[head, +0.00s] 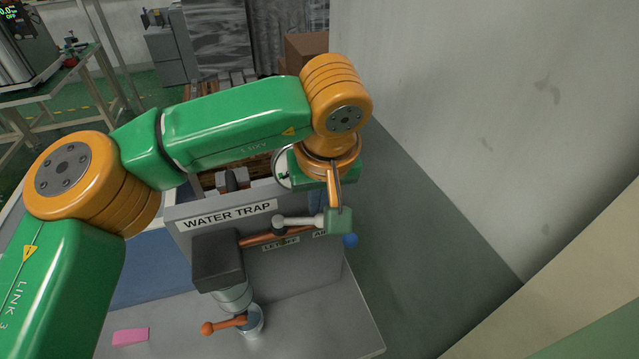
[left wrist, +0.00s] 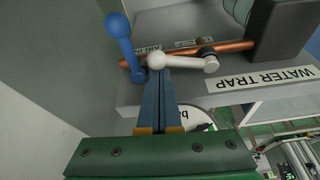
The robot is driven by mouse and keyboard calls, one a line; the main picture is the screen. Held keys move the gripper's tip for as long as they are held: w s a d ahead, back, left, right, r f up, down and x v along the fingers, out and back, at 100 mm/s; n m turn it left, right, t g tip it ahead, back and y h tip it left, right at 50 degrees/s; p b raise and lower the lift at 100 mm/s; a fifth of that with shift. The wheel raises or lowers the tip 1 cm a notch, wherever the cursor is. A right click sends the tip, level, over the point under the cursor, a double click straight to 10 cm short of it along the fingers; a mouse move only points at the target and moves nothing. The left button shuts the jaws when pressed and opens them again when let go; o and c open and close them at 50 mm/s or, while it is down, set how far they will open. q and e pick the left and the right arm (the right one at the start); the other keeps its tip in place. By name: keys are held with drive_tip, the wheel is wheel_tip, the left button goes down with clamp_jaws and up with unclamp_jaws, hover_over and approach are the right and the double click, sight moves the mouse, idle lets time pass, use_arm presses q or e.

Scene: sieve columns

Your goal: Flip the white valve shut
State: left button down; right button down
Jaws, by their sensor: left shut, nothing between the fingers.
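The white valve (head: 300,221) is on the copper pipe (head: 262,238) at the front of the water trap unit. Its lever lies roughly along the pipe, pointing right from its hub in the head view. In the left wrist view the white lever (left wrist: 185,62) points left from its hub and ends in a round knob. My left gripper (head: 338,220) is at the knob end of the lever. In the left wrist view its shut fingers (left wrist: 158,76) reach up to the knob, seemingly touching or very close. In the head view the gripper hides the knob. My right gripper is out of view.
A blue lever (left wrist: 122,42) stands just beside the white knob; its knob (head: 350,240) shows past my gripper. A dark box (head: 217,260) and an orange-handled valve (head: 225,325) are left of the pipe. A pink note (head: 130,337) lies on the bench. A wall (head: 480,120) rises at right.

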use_arm(q)
drive_tip(key=shift+w+a+f, duration=0.1)
drive_tip(key=shift+w+f, duration=0.1)
drive_tip(key=shift+f, duration=0.2)
